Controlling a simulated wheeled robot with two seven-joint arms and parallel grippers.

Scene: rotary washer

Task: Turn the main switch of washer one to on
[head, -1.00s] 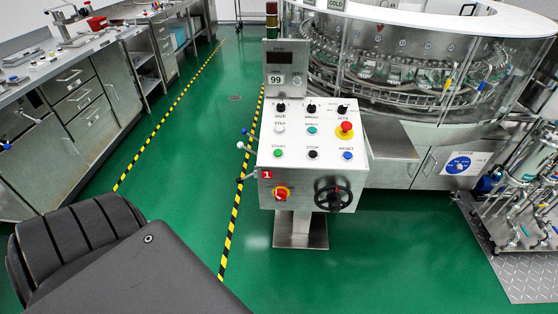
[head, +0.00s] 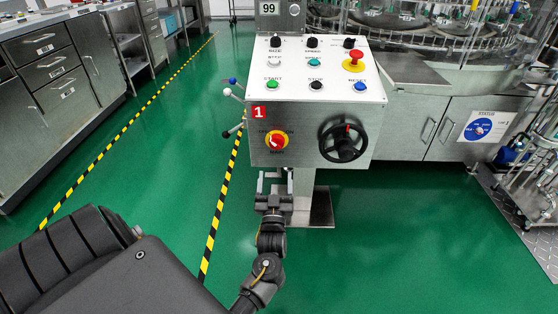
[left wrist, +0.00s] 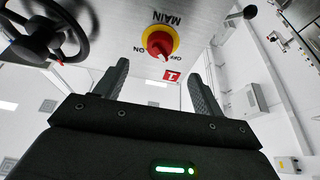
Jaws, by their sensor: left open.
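The main switch (head: 277,141) is a red knob on a yellow disc, low on the front of the control panel of washer one, which bears a red "1" tag (head: 259,113). In the left wrist view the main switch (left wrist: 160,41) appears upside down, and its knob seems to point near the OFF lettering. My left gripper (head: 275,178) is just below the panel front in the head view. In the left wrist view the left gripper (left wrist: 158,74) is open and empty, its fingers apart with the switch beyond the gap. It appears not to touch the knob.
A black handwheel (head: 344,140) sits right of the switch, and levers with ball ends (head: 232,92) stick out left of the panel. Buttons and a red emergency stop (head: 353,62) are on the sloped top. Green floor (head: 130,190) is open to the left.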

